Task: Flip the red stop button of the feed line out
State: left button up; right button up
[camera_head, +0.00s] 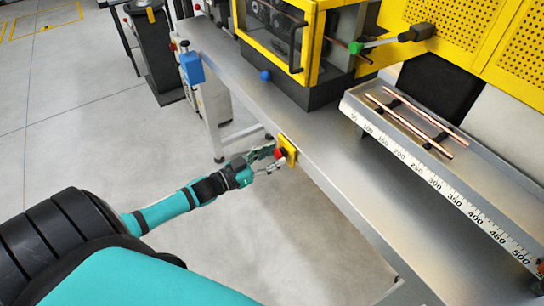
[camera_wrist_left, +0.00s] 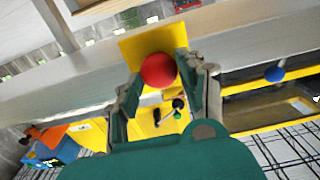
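The red stop button (camera_head: 279,154) is a round red knob on a yellow plate (camera_head: 289,146) at the front edge of the steel bench. My left gripper (camera_head: 274,159) is at the button, with its fingers spread toward it. In the left wrist view the red button (camera_wrist_left: 158,71) shows between the two fingertips of my left gripper (camera_wrist_left: 157,78), in front of the yellow plate (camera_wrist_left: 140,44). The fingers are apart, one on each side of the knob; I cannot tell whether either touches it. My right gripper is not in view.
The steel bench (camera_head: 325,150) runs diagonally. A yellow-framed machine (camera_head: 312,50) stands on it, with a blue knob (camera_head: 265,75) near its base. Copper tubes (camera_head: 410,125) lie in a tray with a ruler (camera_head: 440,187). A blue box (camera_head: 191,68) is at the bench's far end. The floor before the bench is clear.

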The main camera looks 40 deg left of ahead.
pick_arm(q)
grip_shut()
jog(key=shift+s, duration=0.1)
jog(key=shift+s+a+p, duration=0.2)
jog(key=shift+s+p, duration=0.25)
jog(key=shift+p, duration=0.05)
jog(key=shift+w+f, duration=0.1)
jog(key=shift+o, duration=2.2)
grip_release()
jog(key=shift+o, duration=1.4)
jog(key=shift+s+a, duration=0.1)
jog(key=shift+s, duration=0.15)
jog(key=shift+s, duration=0.1)
jog(key=v, duration=1.2)
